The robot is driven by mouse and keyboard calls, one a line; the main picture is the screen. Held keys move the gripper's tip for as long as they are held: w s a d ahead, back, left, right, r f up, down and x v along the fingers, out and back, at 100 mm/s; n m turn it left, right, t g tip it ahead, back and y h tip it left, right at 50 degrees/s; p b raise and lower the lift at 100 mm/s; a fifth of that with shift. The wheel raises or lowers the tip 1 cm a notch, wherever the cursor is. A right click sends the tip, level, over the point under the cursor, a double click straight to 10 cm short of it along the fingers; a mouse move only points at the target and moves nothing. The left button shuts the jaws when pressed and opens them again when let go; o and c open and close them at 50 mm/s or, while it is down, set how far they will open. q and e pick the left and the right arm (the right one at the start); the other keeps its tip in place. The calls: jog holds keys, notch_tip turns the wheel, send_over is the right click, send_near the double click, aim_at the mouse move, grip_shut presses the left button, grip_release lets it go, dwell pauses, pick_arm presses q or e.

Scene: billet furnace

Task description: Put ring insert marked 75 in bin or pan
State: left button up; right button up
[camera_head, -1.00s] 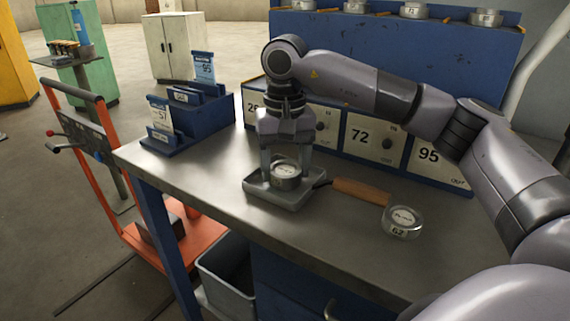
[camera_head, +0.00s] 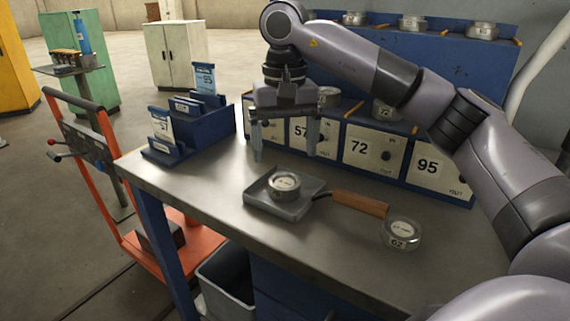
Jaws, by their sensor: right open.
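A metal ring insert (camera_head: 284,189) with a pale top label sits inside the grey square pan (camera_head: 262,206) on the bench. Its number is too small to read. The pan's wooden handle (camera_head: 360,203) points right. Another ring insert (camera_head: 401,236), marked 62, lies on the bench beyond the handle's end. My right gripper (camera_head: 284,153) is open and empty, fingers down, above and behind the pan, clear of the ring. My left gripper is not in view.
Drawers marked 57, 72 (camera_head: 372,150) and 95 line the bench's back, with rings above them. A blue card rack (camera_head: 205,125) stands at the back left. A grey bin (camera_head: 222,285) is below the bench. The bench front (camera_head: 200,190) left of the pan is clear.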

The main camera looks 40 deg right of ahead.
notch_tip(320, 180, up, 5)
jog(key=shift+r+p, duration=0.1)
jog(key=shift+p, duration=0.55)
